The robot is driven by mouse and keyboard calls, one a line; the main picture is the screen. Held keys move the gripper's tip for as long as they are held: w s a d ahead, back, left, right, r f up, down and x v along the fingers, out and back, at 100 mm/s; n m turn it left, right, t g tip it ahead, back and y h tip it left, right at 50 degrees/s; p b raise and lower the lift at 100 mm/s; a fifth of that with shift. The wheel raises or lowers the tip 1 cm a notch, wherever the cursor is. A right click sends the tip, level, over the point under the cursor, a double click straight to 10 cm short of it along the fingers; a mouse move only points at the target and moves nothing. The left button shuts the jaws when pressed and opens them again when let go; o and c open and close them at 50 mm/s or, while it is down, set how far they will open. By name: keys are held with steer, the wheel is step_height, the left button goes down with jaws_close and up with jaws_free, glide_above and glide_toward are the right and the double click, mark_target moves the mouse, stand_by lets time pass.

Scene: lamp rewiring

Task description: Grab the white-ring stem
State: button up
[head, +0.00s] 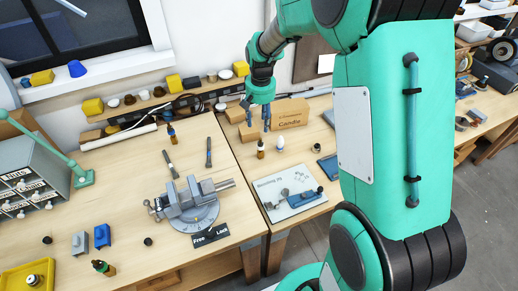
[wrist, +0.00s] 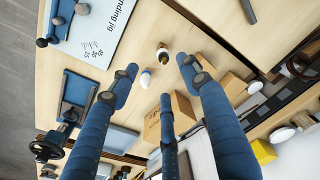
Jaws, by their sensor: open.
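In the head view a small amber-and-dark stem (head: 261,150) stands upright on the right bench. It also shows in the wrist view (wrist: 162,54), where a pale band is visible; I take it for the white-ring stem. A white egg-shaped piece (head: 280,143) stands just right of it; the wrist view shows this piece (wrist: 146,79) too. My gripper (head: 258,122) is above the stem, pointing down. Its blue fingers are spread, open and empty, and in the wrist view (wrist: 159,78) the stem lies beyond the fingertips, apart from them.
A cardboard box (head: 285,118) stands close behind the stem. A white bending jig board (head: 290,190) lies in front. A grey vise (head: 190,203) stands on the left bench.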

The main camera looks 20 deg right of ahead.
glide_above(261, 143)
steer(key=shift+m+g, duration=0.3)
steer(key=shift+g, duration=0.1)
steer(key=f, duration=0.6)
steer(key=shift+w+d+f+p, duration=0.15)
steer(key=shift+w+f+p, duration=0.15)
steer(key=shift+f, duration=0.1)
steer(key=shift+f+b, duration=0.3)
steer(key=shift+f, duration=4)
steer(key=shift+f, duration=2.55)
jaws_close()
